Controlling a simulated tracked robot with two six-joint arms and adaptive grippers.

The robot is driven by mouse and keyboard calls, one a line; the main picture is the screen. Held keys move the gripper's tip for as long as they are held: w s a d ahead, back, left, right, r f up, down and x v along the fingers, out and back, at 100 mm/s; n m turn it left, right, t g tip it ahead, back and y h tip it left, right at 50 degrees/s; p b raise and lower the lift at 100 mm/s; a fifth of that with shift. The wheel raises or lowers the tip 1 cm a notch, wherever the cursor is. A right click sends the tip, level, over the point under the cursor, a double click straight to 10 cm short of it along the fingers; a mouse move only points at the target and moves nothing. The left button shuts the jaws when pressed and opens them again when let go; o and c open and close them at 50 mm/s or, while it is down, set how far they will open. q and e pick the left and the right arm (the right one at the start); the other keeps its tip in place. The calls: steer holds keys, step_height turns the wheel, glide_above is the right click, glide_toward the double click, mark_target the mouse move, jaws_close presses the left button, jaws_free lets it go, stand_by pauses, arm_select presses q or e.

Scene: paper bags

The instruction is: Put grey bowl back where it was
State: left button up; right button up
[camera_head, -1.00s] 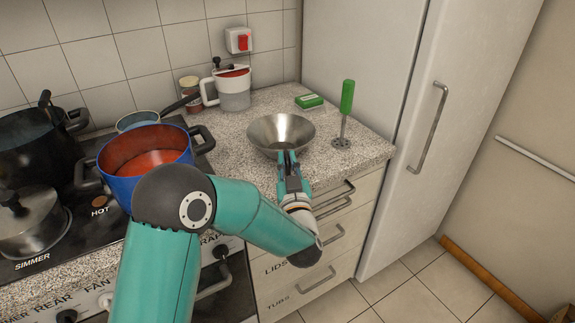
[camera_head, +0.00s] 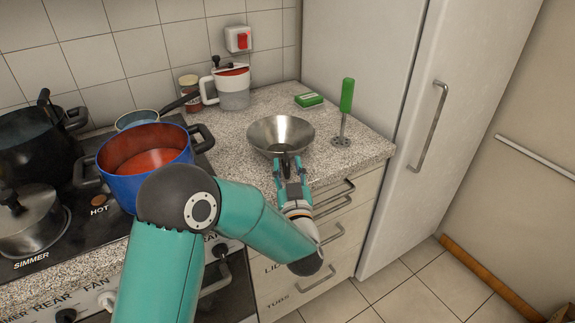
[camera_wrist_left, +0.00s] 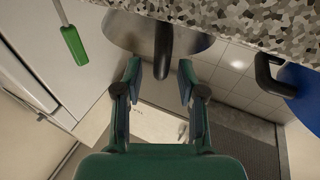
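The grey metal bowl (camera_head: 280,130) sits upright on the speckled counter, between the pots and the green-handled tool. A short dark handle-like part juts from its near side. My left gripper (camera_head: 288,170) is at the bowl's near side, by the counter's front edge. Its two fingers are open, with a clear gap between them. In the left wrist view the bowl (camera_wrist_left: 118,30) is at the top, its dark part pointing toward the gap between my open fingertips (camera_wrist_left: 160,72). The fingers look clear of it. My right gripper is not in view.
A blue pot (camera_head: 140,182) with red contents stands on the stove at left. A green-handled tool (camera_head: 347,97) stands upright right of the bowl. A green box (camera_head: 309,100), white jug (camera_head: 233,90) and spice jar (camera_head: 189,84) are behind. The tall fridge (camera_head: 405,120) bounds the right.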

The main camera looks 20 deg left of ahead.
arm_select(q)
steer(key=b+v, duration=0.2)
steer(key=v, duration=0.9)
step_height(320, 180, down, 27)
steer(key=s+d+m+g+h, duration=0.2)
steer(key=s+m+g+h, duration=0.15)
steer(key=g+h, duration=0.5)
steer(key=s+d+f+g+h, duration=0.1)
steer(key=s+f+g, duration=0.3)
steer(key=s, duration=0.5)
steer(key=s+d+f+g+h, duration=0.1)
steer(key=s+f+g+h, duration=0.3)
steer(key=s, duration=0.5)
step_height(320, 180, down, 3)
steer(key=shift+d+r+m, duration=0.1)
steer(key=shift+d+m, duration=0.15)
steer(key=shift+m, duration=0.2)
steer(key=shift+s, duration=0.1)
step_height(320, 180, up, 8)
steer(key=p, duration=0.7)
steer(key=shift+p, duration=0.4)
